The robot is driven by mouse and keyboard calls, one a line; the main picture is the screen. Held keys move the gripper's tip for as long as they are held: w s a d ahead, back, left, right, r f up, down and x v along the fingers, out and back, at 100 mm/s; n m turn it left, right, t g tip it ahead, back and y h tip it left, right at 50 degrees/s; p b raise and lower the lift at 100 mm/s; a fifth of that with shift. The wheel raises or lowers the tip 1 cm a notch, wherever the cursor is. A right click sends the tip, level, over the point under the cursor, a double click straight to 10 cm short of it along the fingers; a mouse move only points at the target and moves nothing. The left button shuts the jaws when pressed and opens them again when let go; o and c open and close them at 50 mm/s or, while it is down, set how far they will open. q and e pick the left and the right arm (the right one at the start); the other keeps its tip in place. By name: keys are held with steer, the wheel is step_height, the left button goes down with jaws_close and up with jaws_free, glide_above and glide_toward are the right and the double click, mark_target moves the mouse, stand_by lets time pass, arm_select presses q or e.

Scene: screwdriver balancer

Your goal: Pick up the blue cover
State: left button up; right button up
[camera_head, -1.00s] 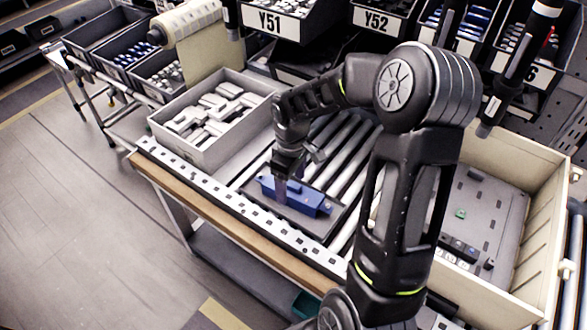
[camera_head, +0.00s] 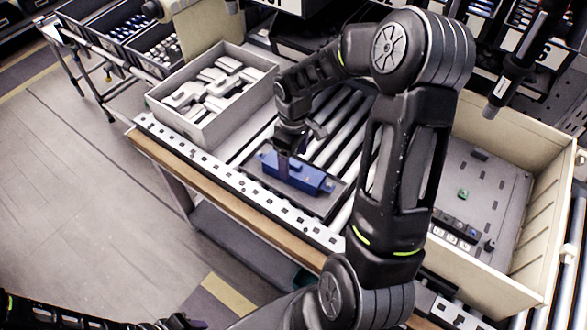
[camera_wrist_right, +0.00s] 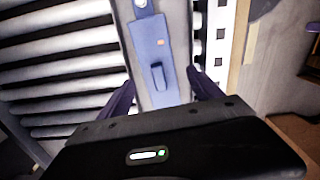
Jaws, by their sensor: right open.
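The blue cover (camera_head: 302,176) is a long block lying on a dark tray (camera_head: 325,204) over the roller conveyor. In the right wrist view the cover (camera_wrist_right: 155,55) runs lengthwise between my two dark fingers. My right gripper (camera_head: 285,160) points down at the left part of the cover. Its fingers (camera_wrist_right: 160,98) are open, one on each side of the cover; I cannot tell whether they touch it. Part of my left arm shows along the bottom left edge, with what seems to be its gripper (camera_head: 190,323) there, too cut off and dark to read.
A grey bin (camera_head: 185,128) of white parts stands left of the cover. A large beige crate (camera_head: 545,215) with a grey panel (camera_head: 480,190) stands at the right. Metal rollers (camera_head: 345,135) lie behind the tray. A perforated rail (camera_head: 235,190) edges the front.

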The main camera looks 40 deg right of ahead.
mark_target(294, 163)
steer(key=shift+w+f+p, duration=0.1)
steer(key=shift+f+p, duration=0.6)
steer(key=shift+f, duration=1.9)
jaws_close()
steer(key=shift+r, duration=0.1)
step_height(294, 163, up, 10)
steer(key=shift+f+b, duration=0.1)
steer(key=shift+b, duration=0.6)
